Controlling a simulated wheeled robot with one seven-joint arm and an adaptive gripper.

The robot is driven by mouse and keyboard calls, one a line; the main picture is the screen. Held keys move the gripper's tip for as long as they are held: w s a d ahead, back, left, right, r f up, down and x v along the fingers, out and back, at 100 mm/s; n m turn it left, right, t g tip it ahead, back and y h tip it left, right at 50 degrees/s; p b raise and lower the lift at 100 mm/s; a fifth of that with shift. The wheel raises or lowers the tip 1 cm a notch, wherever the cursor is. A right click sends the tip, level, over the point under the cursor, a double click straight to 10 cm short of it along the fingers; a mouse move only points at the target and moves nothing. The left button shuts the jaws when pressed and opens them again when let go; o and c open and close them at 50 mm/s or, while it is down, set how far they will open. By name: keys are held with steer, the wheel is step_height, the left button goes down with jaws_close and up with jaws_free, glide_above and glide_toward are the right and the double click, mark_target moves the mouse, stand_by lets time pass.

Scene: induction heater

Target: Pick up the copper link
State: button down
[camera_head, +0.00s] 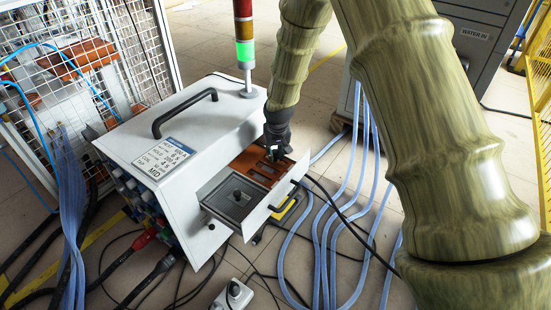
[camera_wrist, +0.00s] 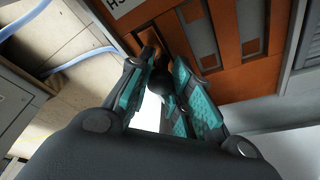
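An open drawer of the white machine holds an orange-brown tray (camera_head: 250,160) with several slots. The tray also shows in the wrist view (camera_wrist: 225,80), with pale and dark slots. I cannot clearly tell the copper link apart from the similarly coloured tray. My gripper (camera_head: 276,152) points down at the tray's far part. In the wrist view my gripper (camera_wrist: 172,50) has its teal-padded fingers apart, with orange surface showing between the tips. A dark rounded shape sits between the fingers, and I cannot tell what it is. Contact with the tray is unclear.
The white machine (camera_head: 185,125) has a black handle on top and a lit green signal tower (camera_head: 245,52). A grey plate with a black knob (camera_head: 237,196) fills the drawer's near part. Blue hoses (camera_head: 325,230) and black cables run over the floor. A wire cage stands left.

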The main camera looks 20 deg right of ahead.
steer(key=shift+r, duration=0.15)
step_height(320, 180, up, 10)
steer(key=p, duration=0.5)
step_height(320, 180, up, 5)
steer(key=p, duration=0.5)
glide_above(275, 150)
steer(key=shift+s, duration=0.1)
steer(key=shift+f, duration=0.2)
steer(key=s+a+f+b, duration=0.1)
steer(key=s+f+b, duration=0.4)
steer(key=f+b, duration=0.1)
steer(key=shift+s+a, duration=0.3)
steer(key=shift+s, duration=0.05)
steer(key=shift+f, duration=0.2)
